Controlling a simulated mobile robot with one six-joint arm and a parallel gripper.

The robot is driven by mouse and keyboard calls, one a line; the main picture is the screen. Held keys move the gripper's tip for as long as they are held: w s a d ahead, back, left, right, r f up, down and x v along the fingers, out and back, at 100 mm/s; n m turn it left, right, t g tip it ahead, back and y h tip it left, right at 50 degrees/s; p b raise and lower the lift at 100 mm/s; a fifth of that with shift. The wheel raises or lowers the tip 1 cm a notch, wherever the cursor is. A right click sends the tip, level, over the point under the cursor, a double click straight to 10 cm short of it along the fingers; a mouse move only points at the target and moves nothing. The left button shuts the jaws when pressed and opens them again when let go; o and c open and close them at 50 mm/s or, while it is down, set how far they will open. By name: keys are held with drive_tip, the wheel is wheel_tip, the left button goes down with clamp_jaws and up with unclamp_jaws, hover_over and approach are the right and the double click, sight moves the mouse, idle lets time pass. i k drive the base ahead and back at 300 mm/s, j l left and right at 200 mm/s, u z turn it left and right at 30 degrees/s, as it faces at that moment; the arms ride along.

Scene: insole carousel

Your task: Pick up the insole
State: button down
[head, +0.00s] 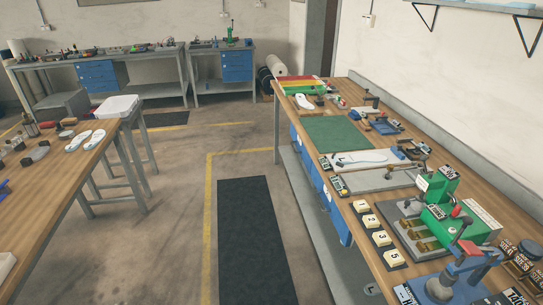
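Several white insole-shaped pieces are in the head view. One flat white insole (362,158) lies on a pale board on the right workbench, beyond the green machine. A smaller white insole-shaped piece (305,101) lies farther back on the same bench. Two white pieces with blue-grey markings, one at the left (77,141) and one at the right (94,138), lie side by side near the edge of the left table. I cannot tell which insole the task means. My gripper is not in view.
The right workbench (465,190) carries a green machine (436,205), numbered cream blocks (380,238), a green mat (338,135) and tools. The left wooden table (50,190) stands opposite. A dark floor mat (250,240) lies in the clear aisle between them.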

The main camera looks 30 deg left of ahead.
sight(363, 157)
drive_tip(key=u, duration=0.5)
drive_tip(key=i+j+z, duration=0.25)
drive_tip(key=i+j, duration=0.35)
drive_tip(key=i+j+z, duration=0.15)
drive_tip(key=i+j, duration=0.15)
drive_tip(key=i+j+z, duration=0.1)
drive_tip(key=i+j, duration=0.25)
drive_tip(key=i+j+z, duration=0.15)
drive_tip(key=i+j, duration=0.15)
drive_tip(key=j, duration=0.15)
drive_tip(key=i+j+z, duration=0.15)
drive_tip(key=j, duration=0.25)
drive_tip(key=i+j+z, duration=0.1)
drive_tip(key=i+j, duration=0.2)
drive_tip(key=j, duration=0.15)
drive_tip(key=i+j+z, duration=0.15)
drive_tip(key=j, duration=0.3)
drive_tip(key=i, duration=0.1)
